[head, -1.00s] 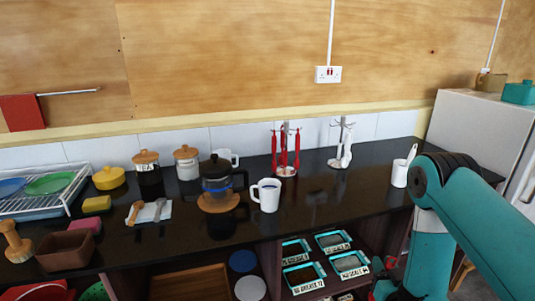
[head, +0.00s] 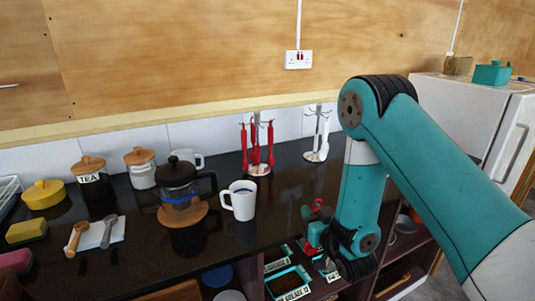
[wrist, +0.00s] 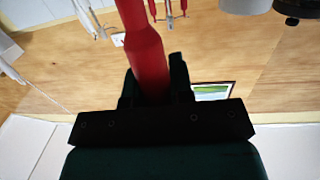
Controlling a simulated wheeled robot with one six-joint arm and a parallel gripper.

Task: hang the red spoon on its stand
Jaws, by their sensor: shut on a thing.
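My gripper (head: 318,218) is at the counter's front edge in the head view, right of the white mug and in front of the stands. In the wrist view my gripper (wrist: 154,80) is shut on a red handle (wrist: 143,42), the red spoon's as far as I can tell; its far end is out of frame. The red utensils' stand (head: 259,170) is a metal rack with a round base at the back of the counter. Several red utensils (head: 255,142) hang on it. The held spoon is apart from the stand.
A second stand (head: 315,156) with white utensils is just right of the red one. A white mug (head: 240,202) and a coffee press (head: 178,185) stand to the left. A fridge (head: 470,115) is at the right. Trays sit on the shelf below.

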